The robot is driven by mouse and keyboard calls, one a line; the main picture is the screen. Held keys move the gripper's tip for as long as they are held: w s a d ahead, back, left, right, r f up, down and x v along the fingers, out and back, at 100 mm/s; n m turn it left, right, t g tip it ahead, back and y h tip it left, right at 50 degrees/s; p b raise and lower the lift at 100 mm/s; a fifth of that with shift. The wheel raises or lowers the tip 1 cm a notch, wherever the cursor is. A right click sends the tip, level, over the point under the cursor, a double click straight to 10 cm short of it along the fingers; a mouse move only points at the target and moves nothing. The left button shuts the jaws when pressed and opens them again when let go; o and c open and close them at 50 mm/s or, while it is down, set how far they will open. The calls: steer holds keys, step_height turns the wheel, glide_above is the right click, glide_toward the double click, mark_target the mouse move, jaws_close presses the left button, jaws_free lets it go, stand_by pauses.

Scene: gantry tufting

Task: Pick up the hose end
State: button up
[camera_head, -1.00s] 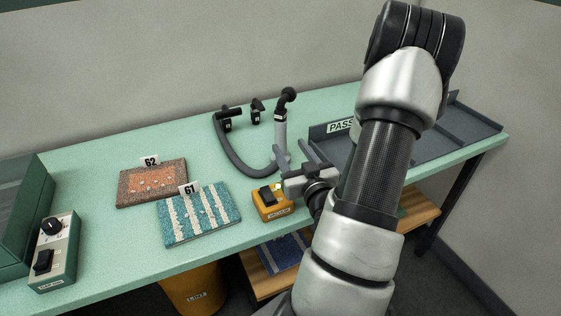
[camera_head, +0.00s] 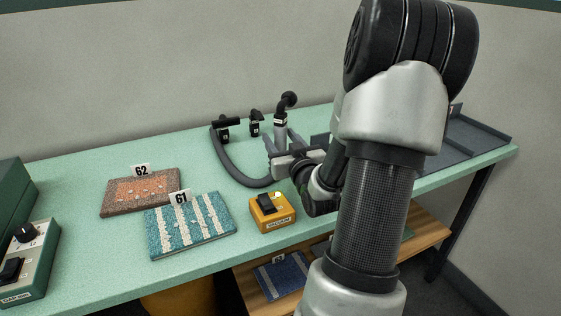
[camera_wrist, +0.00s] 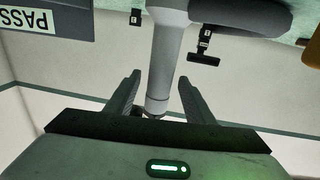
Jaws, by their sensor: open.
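A dark grey hose (camera_head: 229,166) curves over the green bench from a black T-shaped fitting (camera_head: 226,123) to near an upright light grey tube (camera_head: 281,131) with a black elbow on top. Which of these is the hose end I cannot tell for certain. My gripper (camera_head: 281,140) is at the tube, its two fingers pointing toward the back of the bench. In the wrist view, the grey tube (camera_wrist: 168,55) shows between the open fingers (camera_wrist: 159,77), with gaps on both sides. Its lower part is hidden by my gripper in the head view.
A yellow vacuum switch box (camera_head: 272,213) stands just in front of my gripper. A second black fitting (camera_head: 255,123) stands left of the tube. Tufted samples 62 (camera_head: 118,201) and 61 (camera_head: 164,238) lie to the left. A grey tray (camera_head: 470,138) lies at right, beyond my arm.

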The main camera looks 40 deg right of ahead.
steer(key=x, duration=0.4)
steer(key=shift+w+d+r, duration=0.1)
steer(key=shift+r, duration=0.1)
steer(key=c, duration=1.1)
jaws_close()
steer(key=shift+r, duration=0.1)
